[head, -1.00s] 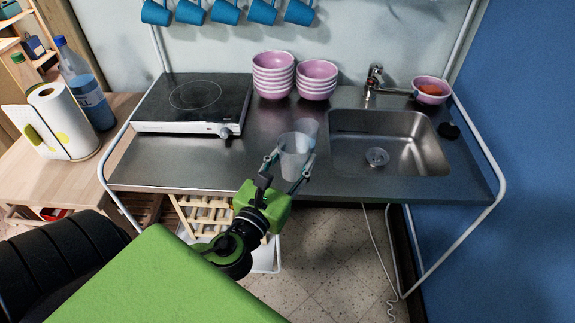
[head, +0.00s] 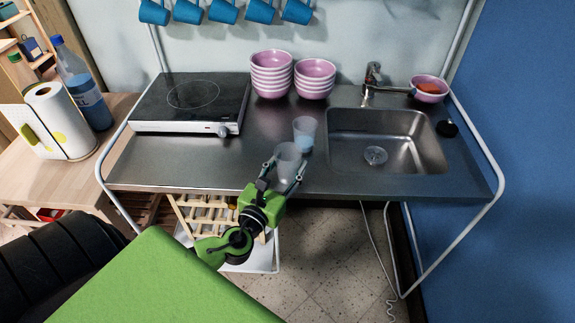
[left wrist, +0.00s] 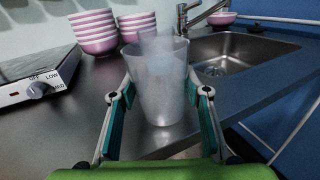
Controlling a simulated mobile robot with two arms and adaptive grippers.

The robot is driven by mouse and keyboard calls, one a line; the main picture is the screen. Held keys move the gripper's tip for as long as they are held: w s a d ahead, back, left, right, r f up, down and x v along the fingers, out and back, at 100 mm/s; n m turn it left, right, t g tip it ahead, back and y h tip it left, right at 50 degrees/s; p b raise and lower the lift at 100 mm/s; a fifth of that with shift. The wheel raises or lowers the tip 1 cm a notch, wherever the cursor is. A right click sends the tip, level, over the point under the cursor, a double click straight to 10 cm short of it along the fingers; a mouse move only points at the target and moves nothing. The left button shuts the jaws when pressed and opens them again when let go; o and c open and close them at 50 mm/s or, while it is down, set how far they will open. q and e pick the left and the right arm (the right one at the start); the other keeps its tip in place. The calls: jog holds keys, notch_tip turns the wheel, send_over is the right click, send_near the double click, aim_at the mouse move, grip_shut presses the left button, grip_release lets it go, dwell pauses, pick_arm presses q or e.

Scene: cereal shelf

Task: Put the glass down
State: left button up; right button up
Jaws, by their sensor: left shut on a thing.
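My left gripper (head: 288,166) is shut on a clear frosted glass (head: 288,155), with one finger on each side of it. The glass is upright at the front part of the steel counter (head: 200,165). In the left wrist view the same glass (left wrist: 160,95) stands between the fingers; I cannot tell whether its base touches the counter. A second clear glass (head: 304,138) stands on the counter just behind and to the right of the held one. My right gripper is not in view.
A sink (head: 385,140) with a tap (head: 372,80) lies to the right. A hotplate (head: 190,100) is at the left, and stacks of pink bowls (head: 271,75) stand at the back. Bare counter lies left of the held glass. The counter's front edge is close.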

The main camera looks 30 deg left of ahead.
pick_arm(q)
jog(key=shift+f, duration=0.2)
jog(key=o, duration=1.2)
jog(key=shift+o, duration=0.2)
jog(key=shift+r, duration=0.1)
jog(key=shift+r, duration=0.2)
jog(key=s+d+b, duration=0.2)
jog(key=s+b, duration=0.1)
jog(key=s, duration=0.9)
